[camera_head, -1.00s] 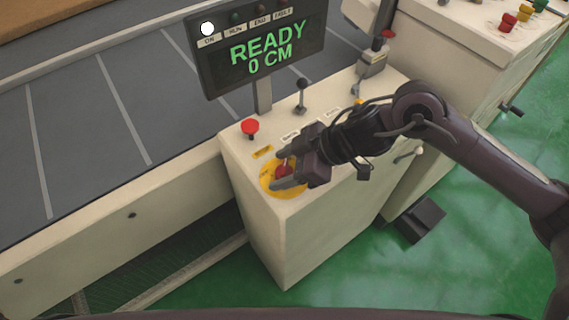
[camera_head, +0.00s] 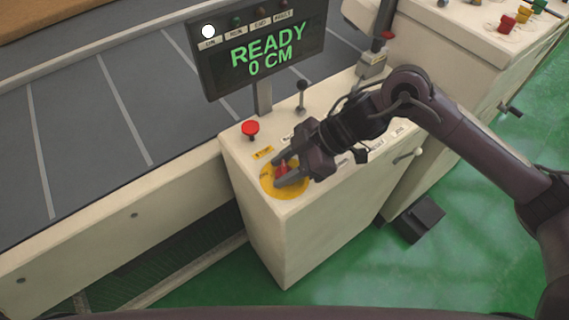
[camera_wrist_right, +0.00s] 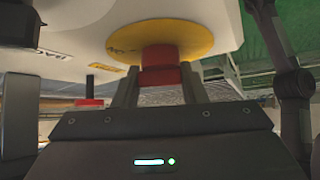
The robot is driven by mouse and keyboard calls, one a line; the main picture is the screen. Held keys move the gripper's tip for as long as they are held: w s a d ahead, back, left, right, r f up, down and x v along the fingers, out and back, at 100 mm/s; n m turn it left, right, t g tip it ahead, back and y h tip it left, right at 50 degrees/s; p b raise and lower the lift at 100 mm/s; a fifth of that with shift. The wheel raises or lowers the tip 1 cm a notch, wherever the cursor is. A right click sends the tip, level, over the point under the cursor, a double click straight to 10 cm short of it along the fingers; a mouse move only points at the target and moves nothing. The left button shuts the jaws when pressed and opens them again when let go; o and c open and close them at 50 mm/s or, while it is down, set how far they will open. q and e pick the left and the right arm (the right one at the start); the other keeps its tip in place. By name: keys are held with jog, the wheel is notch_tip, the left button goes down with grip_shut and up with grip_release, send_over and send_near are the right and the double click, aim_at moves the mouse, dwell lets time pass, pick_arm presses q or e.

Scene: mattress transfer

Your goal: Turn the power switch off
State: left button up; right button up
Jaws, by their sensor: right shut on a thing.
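The power switch is a red knob (camera_head: 281,171) on a round yellow plate (camera_head: 291,189) at the front corner of the cream control console (camera_head: 310,240). My right gripper (camera_head: 286,173) is at the knob, its fingers on either side of it. In the right wrist view the red knob (camera_wrist_right: 160,68) stands between the two fingertips (camera_wrist_right: 160,82), under the yellow disc (camera_wrist_right: 190,42). The gripper is shut on the knob. The display (camera_head: 262,50) reads READY 0 CM, and its ON lamp (camera_head: 208,31) is lit white. My left gripper is not in view.
A red mushroom button (camera_head: 250,128) and a black-knobbed lever (camera_head: 301,88) stand on the console behind my gripper. The grey conveyor (camera_head: 80,120) lies to the left. Another cabinet with coloured knobs (camera_head: 507,24) stands at the right. Green floor (camera_head: 350,270) is open in front.

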jog(key=n+g, duration=0.2)
jog(key=n, duration=0.1)
jog(key=shift+w+a+r+n+g+h, duration=0.1)
jog(key=shift+n+g+h, duration=0.3)
jog(key=n+g, duration=0.1)
jog(key=n+g+h+p, duration=0.1)
jog(key=n, duration=0.1)
jog(key=shift+r+n+h+p, duration=0.15)
jog(key=shift+n+h+p, duration=0.15)
jog(key=shift+n+g+h+p, duration=0.3)
jog(key=shift+n+g+h, duration=0.3)
jog(key=shift+n, duration=0.3)
jog(key=n+g+h, duration=0.1)
jog(key=n+h, duration=0.1)
jog(key=n, duration=0.2)
jog(key=shift+h, duration=0.3)
jog(key=shift+f+n+g+h, duration=0.2)
jog(key=shift+n+g+h, duration=0.2)
jog(key=shift+n+h, duration=0.3)
jog(key=shift+n, duration=0.3)
jog(key=o, duration=1)
jog(key=shift+s, duration=0.2)
